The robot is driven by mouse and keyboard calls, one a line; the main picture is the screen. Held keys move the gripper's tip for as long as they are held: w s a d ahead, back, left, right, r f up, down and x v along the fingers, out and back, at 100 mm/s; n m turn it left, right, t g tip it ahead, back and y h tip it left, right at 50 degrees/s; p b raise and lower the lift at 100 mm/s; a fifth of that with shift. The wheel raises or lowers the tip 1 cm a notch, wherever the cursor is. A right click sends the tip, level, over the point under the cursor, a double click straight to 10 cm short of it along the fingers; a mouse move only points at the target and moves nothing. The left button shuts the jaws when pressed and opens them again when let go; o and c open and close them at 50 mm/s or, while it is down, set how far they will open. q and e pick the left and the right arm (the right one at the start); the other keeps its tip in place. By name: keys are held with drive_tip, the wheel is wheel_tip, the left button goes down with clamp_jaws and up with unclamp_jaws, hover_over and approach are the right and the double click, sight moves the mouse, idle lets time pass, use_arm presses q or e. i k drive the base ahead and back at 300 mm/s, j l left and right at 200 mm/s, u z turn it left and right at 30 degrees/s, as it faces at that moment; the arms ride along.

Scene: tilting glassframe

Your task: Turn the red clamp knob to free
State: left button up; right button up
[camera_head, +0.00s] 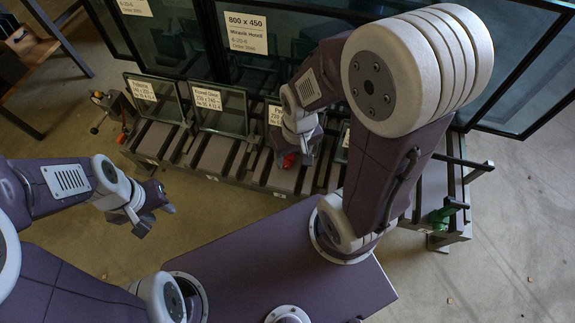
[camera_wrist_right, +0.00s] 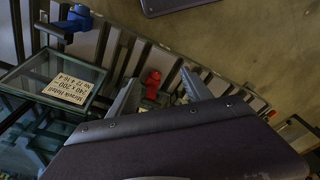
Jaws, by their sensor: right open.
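A red clamp knob (camera_wrist_right: 152,84) stands on the rack's slatted rail in the right wrist view, between and beyond my right gripper's (camera_wrist_right: 160,77) two spread fingers. The fingers are open and hold nothing; I see no contact with the knob. In the head view the red knob (camera_head: 289,160) shows just below my right gripper (camera_head: 297,147), partly hidden by it. My left gripper (camera_head: 156,217) is open and empty, in front of the rack, well to the left of the knob.
Framed glass panes with labels (camera_head: 219,107) lean along the slatted rack (camera_head: 215,155). Larger panes (camera_head: 249,35) stand behind. A blue knob (camera_wrist_right: 78,17) is on the rail at upper left in the wrist view. A green clamp (camera_head: 443,217) sits at the rack's right end. Floor at left front is clear.

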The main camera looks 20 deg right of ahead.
sight(286, 164)
drive_tip(key=i+j+z, duration=0.15)
drive_tip(key=j+z, duration=0.25)
drive_tip(key=i+j+z, duration=0.1)
drive_tip(key=j+z, duration=1.2)
drive_tip(key=k+j+z, duration=0.15)
drive_tip(key=j+z, duration=0.25)
drive_tip(key=k+j+z, duration=0.15)
drive_tip(key=j+z, duration=0.3)
drive_tip(key=l, duration=0.1)
